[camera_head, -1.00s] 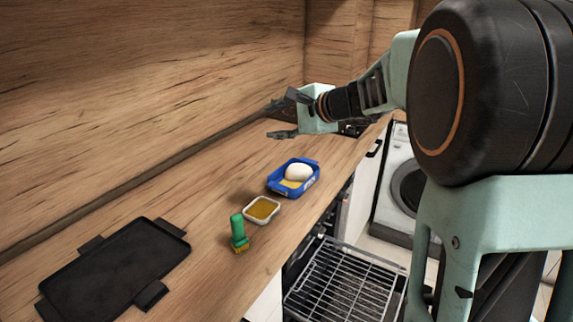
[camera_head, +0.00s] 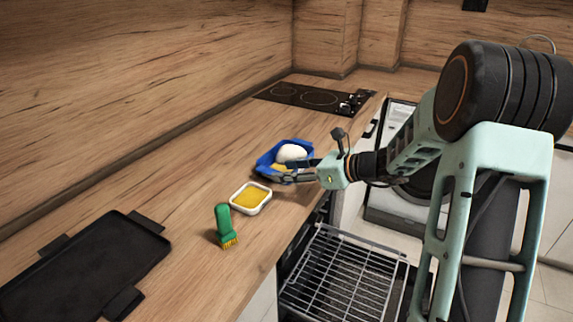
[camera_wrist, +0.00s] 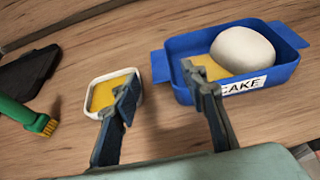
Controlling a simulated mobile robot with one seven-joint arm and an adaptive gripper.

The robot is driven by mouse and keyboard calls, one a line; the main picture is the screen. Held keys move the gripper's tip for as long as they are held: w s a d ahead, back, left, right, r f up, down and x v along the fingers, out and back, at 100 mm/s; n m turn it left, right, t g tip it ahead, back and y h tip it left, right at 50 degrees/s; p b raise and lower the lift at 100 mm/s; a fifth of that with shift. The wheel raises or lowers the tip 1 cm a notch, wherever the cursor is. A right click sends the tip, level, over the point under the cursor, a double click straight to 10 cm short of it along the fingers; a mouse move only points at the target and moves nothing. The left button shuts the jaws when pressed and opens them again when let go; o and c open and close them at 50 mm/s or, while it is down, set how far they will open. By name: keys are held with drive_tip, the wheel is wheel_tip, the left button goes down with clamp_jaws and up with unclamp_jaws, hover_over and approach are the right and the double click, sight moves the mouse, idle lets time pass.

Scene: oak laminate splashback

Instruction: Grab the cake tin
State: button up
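The cake tin is a blue rectangular tin (camera_head: 262,163) with handles on its ends, on the counter. In the wrist view the tin (camera_wrist: 178,91) carries a white label reading "CAKE". It holds a white rounded lump (camera_wrist: 243,49) and something flat and yellow (camera_wrist: 210,66). My gripper (camera_wrist: 163,88) is open, with its fingers spread apart and nothing between them. In the wrist view its right finger overlaps the tin's near left wall, and its left finger overlaps a small white dish. I cannot tell whether either finger touches. In the head view my gripper (camera_head: 287,171) is at the tin's near side.
The small white dish (camera_head: 235,205) of yellow liquid sits nearer than the tin. A green brush (camera_head: 223,222) and a black tray (camera_head: 85,265) lie further left. A hob (camera_head: 312,97) is behind. An open oven with a wire rack (camera_head: 345,275) is below the counter edge.

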sight(269, 171)
drive_tip(key=x, duration=0.7)
drive_tip(key=shift+c, duration=0.7)
drive_tip(key=shift+r, duration=0.1)
clamp_jaws()
